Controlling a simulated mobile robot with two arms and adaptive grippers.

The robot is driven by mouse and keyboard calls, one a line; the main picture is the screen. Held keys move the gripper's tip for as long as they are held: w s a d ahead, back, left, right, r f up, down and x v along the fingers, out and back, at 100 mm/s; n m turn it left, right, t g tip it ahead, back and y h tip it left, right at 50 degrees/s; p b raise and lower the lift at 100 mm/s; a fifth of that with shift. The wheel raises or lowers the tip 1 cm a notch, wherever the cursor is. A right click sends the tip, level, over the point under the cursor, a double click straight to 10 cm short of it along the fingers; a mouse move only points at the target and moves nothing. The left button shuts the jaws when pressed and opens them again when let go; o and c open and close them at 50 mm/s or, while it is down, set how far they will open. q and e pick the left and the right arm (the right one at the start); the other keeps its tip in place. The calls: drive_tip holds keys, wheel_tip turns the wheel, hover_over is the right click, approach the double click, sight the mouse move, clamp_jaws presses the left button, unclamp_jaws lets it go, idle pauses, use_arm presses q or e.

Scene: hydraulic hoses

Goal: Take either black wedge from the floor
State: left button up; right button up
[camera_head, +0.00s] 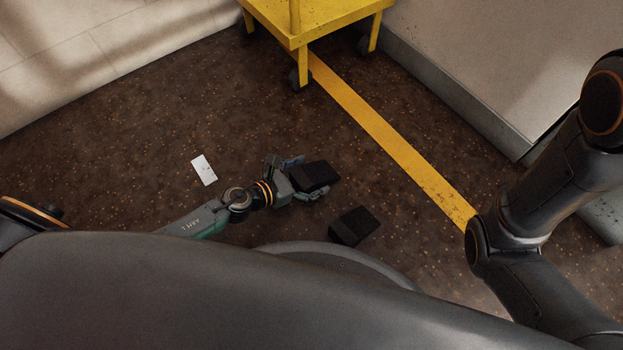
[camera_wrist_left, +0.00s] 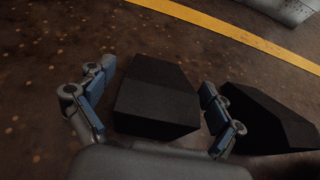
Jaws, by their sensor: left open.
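Two black wedges lie on the dark brown floor. One wedge (camera_head: 315,176) is at my left gripper (camera_head: 305,178); in the left wrist view this wedge (camera_wrist_left: 156,97) sits between the two open fingers of the gripper (camera_wrist_left: 155,105). A narrow gap of floor shows on its left side, and its right side is close to the right finger; whether they touch I cannot tell. The other wedge (camera_head: 354,226) lies to the lower right, and in the left wrist view it (camera_wrist_left: 262,118) is just outside the right finger. My right gripper is out of view.
A yellow cart (camera_head: 310,22) on casters stands at the top. A yellow floor line (camera_head: 390,140) runs from it to the lower right. A white card (camera_head: 204,169) lies left of the gripper. Walls bound the floor at left and upper right. Open floor lies between.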

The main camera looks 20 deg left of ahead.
use_arm(q)
drive_tip(key=shift+w, duration=0.1)
drive_tip(key=c, duration=1.4)
drive_tip(key=shift+c, duration=1.3)
drive_tip(key=shift+r, duration=0.15)
